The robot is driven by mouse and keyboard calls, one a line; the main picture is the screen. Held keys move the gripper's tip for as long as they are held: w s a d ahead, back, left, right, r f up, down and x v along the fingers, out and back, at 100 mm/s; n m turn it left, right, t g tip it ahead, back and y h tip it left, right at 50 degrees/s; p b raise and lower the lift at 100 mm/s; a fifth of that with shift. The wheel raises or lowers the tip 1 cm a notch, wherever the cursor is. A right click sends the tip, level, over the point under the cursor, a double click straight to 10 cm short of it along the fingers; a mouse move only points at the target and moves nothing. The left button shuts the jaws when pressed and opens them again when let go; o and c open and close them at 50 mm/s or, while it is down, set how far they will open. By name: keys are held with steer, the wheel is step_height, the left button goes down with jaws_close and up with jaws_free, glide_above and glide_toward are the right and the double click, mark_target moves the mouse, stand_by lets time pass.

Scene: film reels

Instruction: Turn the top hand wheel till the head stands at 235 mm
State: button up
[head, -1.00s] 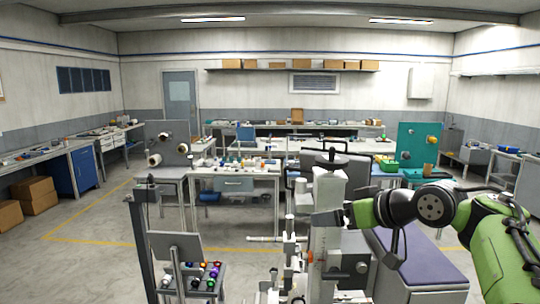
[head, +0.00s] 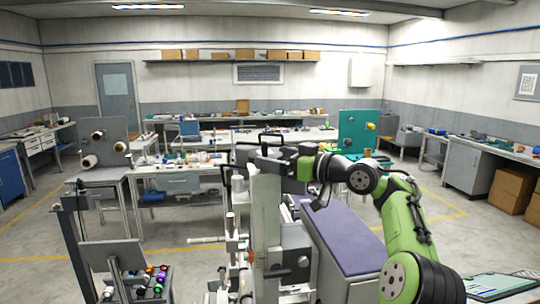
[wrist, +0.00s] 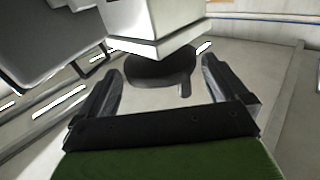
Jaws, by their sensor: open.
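The top hand wheel (wrist: 150,68) is a dark disc with a small handle (wrist: 186,86) in the wrist view. It sits at the end of a pale column (wrist: 155,22). My gripper (wrist: 161,70) is open, with one finger on each side of the wheel. I cannot tell whether either finger touches it. In the head view the pale column (head: 266,205) stands upright in front of me, and my gripper (head: 284,163) is at its top, largely covering the wheel. The head and any millimetre scale are too small to read.
A padded purple bench (head: 345,240) stands right of the column. A grey panel stand (head: 112,254) with coloured spools is at front left. Workbenches (head: 180,180) with small parts stand behind.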

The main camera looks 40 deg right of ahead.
steer(key=shift+x, duration=1.2)
steer(key=shift+s, duration=0.1)
steer(key=c, duration=0.8)
steer(key=shift+o, duration=0.2)
